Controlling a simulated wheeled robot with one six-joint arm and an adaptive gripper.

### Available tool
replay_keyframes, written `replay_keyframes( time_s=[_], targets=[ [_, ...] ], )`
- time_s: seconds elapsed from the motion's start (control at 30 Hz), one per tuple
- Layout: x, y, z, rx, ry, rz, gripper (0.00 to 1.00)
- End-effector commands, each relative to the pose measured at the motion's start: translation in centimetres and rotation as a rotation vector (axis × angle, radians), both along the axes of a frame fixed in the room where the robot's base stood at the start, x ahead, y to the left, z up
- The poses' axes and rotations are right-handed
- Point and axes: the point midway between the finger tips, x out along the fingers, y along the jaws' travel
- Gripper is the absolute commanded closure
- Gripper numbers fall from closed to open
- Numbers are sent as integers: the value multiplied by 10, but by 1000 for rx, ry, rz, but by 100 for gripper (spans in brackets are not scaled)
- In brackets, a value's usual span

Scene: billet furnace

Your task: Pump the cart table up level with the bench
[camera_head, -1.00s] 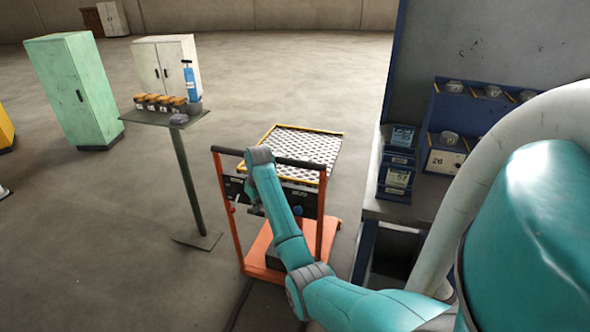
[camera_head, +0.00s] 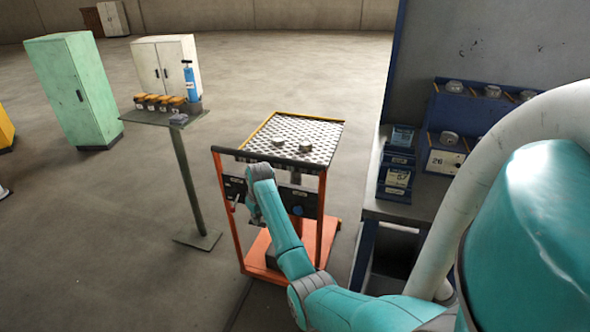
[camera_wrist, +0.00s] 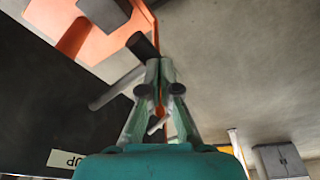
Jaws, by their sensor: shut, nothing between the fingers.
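The orange cart (camera_head: 325,235) stands left of the bench (camera_head: 392,212). Its patterned metal table (camera_head: 285,128) with yellow edges is raised to about the height of the dark push bar (camera_head: 290,162); I cannot tell exactly how it compares with the bench top. A dark panel (camera_head: 300,199) with small controls is below it. My gripper (camera_head: 254,212) is at the panel's left part, partly hidden by my arm. A label reading "UP" (camera_wrist: 65,159) appears upside down.
A stand (camera_head: 160,118) with yellow-topped items and a blue bottle is left of the cart. The bench carries blue racks (camera_head: 398,165). Open floor lies behind the cart.

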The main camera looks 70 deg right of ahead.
Motion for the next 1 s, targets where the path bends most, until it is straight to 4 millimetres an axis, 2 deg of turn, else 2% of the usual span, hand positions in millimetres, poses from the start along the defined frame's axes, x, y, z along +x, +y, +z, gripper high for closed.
replay_keyframes(
  time_s=[0.3, 1.0],
  targets=[
    [0, 0, 3, 0, -1, 0, 100],
    [1, -8, 63, 0, -1, -1, 100]
  ],
)
